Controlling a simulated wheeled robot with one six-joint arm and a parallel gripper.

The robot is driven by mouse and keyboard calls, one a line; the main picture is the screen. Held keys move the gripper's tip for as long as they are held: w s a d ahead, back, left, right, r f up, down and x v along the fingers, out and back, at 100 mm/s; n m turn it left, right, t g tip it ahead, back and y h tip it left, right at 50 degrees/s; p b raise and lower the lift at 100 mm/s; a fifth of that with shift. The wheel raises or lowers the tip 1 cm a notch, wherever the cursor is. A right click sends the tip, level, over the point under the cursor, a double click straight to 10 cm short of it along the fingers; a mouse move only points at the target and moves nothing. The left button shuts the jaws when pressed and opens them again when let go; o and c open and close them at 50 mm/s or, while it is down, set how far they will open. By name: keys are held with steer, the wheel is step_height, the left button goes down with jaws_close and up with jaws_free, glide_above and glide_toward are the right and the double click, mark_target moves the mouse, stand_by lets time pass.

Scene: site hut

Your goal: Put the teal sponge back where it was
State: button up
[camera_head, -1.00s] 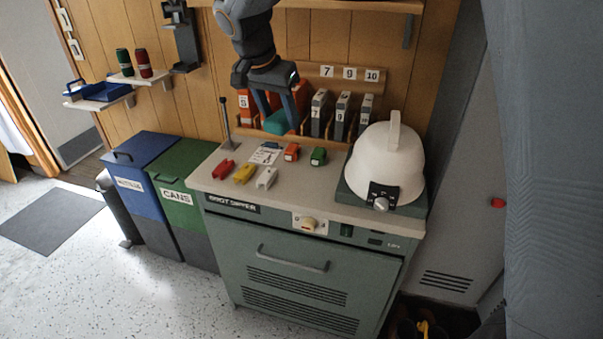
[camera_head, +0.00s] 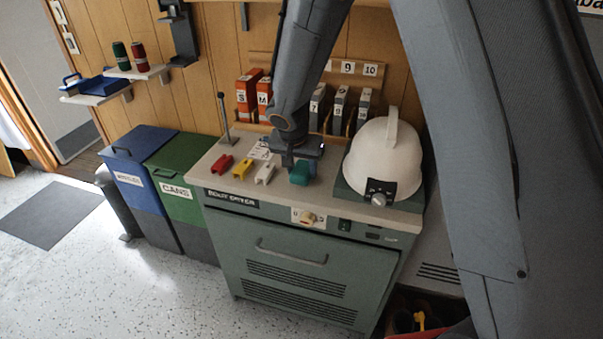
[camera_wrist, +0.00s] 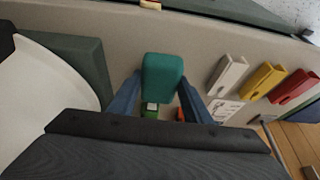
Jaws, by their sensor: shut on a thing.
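The teal sponge (camera_head: 301,174) is low over the front half of the dryer's counter top (camera_head: 327,190), between the white clip and the white helmet. In the wrist view the sponge (camera_wrist: 162,78) sits between the two blue fingers. My gripper (camera_head: 298,165) is shut on it and points down. I cannot tell whether the sponge touches the counter.
Red (camera_head: 225,162), yellow (camera_head: 243,169) and white (camera_head: 265,173) clips lie left of the sponge. A green item (camera_wrist: 151,111) and an orange item (camera_wrist: 181,114) lie close to it, partly hidden. The white helmet (camera_head: 384,160) stands right; numbered binders (camera_head: 340,108) stand behind.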

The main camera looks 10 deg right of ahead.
steer(key=shift+f, duration=0.95)
steer(key=shift+f, duration=0.1)
steer(key=o, duration=1.1)
steer(key=shift+r, duration=0.35)
steer(key=b+v, duration=0.3)
steer(key=v, duration=0.9)
steer(key=s+d+f+n+g+y, duration=0.1)
steer(key=s+d+f+n, duration=0.1)
steer(key=s+d, duration=0.5)
steer(key=s+d+f+n+g, duration=0.1)
steer(key=s+d+f+n, duration=0.1)
steer(key=s+d, duration=0.5)
steer(key=s+f, duration=0.1)
steer(key=s, duration=0.4)
steer(key=shift+s+d+g+y, duration=0.2)
steer(key=shift+s+g+y, duration=0.15)
steer(key=shift+g+y, duration=0.05)
